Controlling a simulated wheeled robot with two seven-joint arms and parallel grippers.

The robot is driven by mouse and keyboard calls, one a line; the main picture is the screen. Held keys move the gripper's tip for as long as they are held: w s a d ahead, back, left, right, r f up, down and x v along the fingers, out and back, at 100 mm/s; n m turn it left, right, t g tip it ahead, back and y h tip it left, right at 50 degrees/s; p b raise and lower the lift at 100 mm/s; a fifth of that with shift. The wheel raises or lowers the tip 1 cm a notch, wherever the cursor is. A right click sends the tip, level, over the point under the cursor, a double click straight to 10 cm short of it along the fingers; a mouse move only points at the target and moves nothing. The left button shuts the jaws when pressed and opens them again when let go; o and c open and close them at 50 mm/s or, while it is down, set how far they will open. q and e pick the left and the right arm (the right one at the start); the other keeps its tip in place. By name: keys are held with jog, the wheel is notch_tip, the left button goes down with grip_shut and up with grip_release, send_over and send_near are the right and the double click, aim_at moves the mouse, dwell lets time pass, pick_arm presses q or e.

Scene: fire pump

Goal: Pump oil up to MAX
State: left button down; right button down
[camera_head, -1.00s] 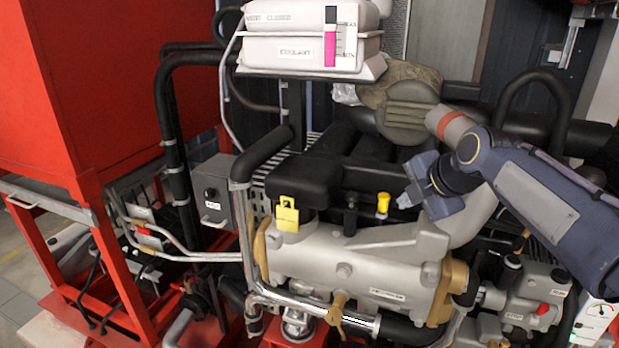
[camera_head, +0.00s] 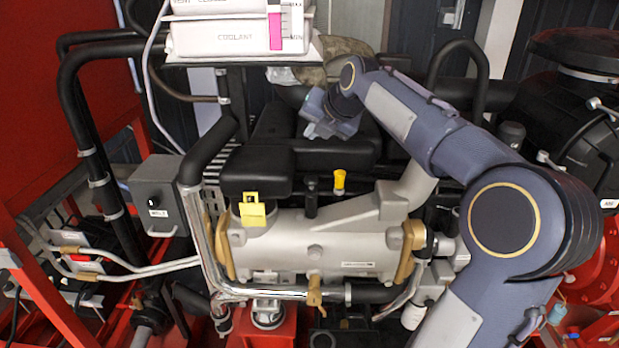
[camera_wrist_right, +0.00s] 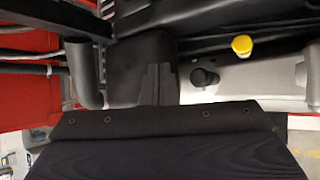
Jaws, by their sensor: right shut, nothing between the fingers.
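My right gripper (camera_head: 312,130) is shut and empty. It is over the black covers at the top of the engine, behind and left of the yellow knob (camera_head: 339,180). In the right wrist view its closed fingers (camera_wrist_right: 156,84) show over a black part, and the yellow knob (camera_wrist_right: 242,46) lies to their right. A yellow tag (camera_head: 252,209) hangs at the front of the black cover (camera_head: 258,172). The white tank (camera_head: 222,38) labelled COOLANT has a gauge (camera_head: 275,25) with a magenta column and MIN at its bottom. My left gripper is out of view.
The grey engine body (camera_head: 315,245) fills the middle. Black pipes (camera_head: 75,110) and a grey control box (camera_head: 160,197) stand at the left. My right arm covers much of the right side. A large black unit (camera_head: 585,120) is at the far right.

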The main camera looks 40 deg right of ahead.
aim_at(311, 178)
notch_tip(311, 178, down, 8)
jog(key=b, duration=0.6)
jog(key=shift+f+b, duration=0.3)
jog(key=shift+f, duration=0.05)
dwell(1.5)
jog(key=shift+f+b, duration=0.4)
jog(key=shift+b, duration=0.15)
jog(key=shift+s+f+b, duration=0.1)
jog(key=shift+f+b, duration=0.9)
jog(key=shift+f, duration=0.15)
dwell(0.7)
jog(key=shift+r, duration=0.1)
jog(key=shift+r+p, duration=1.05)
jog(key=shift+r, duration=0.35)
